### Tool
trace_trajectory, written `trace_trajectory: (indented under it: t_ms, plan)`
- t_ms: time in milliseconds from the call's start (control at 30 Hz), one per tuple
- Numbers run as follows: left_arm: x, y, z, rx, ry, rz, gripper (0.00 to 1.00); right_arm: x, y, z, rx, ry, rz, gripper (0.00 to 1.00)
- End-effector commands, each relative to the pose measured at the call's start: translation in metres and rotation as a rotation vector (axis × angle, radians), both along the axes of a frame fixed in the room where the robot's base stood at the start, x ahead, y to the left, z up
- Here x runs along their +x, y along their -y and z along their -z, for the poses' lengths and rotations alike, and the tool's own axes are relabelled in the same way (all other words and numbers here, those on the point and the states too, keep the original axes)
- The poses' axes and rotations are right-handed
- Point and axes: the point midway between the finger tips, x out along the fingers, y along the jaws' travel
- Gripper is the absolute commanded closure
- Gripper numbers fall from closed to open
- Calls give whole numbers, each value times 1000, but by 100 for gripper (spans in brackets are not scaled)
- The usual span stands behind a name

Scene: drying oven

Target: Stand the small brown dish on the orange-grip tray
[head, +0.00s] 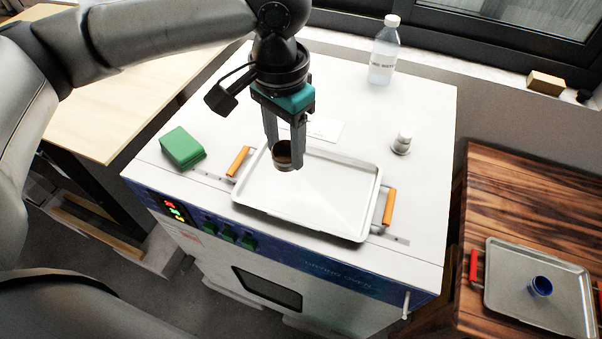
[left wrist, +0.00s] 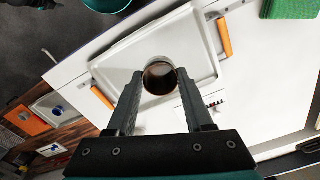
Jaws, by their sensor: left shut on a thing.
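The small brown dish (head: 283,156) is gripped between the two fingers of my left gripper (head: 284,150). In the left wrist view, the dish (left wrist: 159,78) shows as a round cup with a dark brown inside, upright between the fingertips (left wrist: 158,84). The orange-grip tray (head: 315,200) is a pale metal tray with an orange grip at each end, lying on the white oven top. It also shows in the left wrist view (left wrist: 125,65). The dish is over the tray's back left part; I cannot tell whether it touches the tray. My right gripper is not in view.
A green block (head: 182,147) lies left of the tray. A small silver weight (head: 402,142) and a clear bottle (head: 384,52) stand on the oven top. A red-grip tray (head: 505,295) with a blue dish (head: 541,286) is on the wooden table (head: 530,190) at right.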

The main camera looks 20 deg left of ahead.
Motion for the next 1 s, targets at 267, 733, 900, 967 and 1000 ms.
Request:
trace_trajectory:
  t_ms: [267,733,900,967,1000]
  plan:
    - [15,11,-32,13,10,508,100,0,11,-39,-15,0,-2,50]
    - [33,25,-71,27,5,1337,100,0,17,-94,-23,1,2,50]
    - [37,30,-83,24,-2,1618,100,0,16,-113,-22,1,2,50]
    - [38,31,-86,22,-4,1704,100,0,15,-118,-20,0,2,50]
    - [38,32,-88,20,-5,1754,100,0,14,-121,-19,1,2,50]
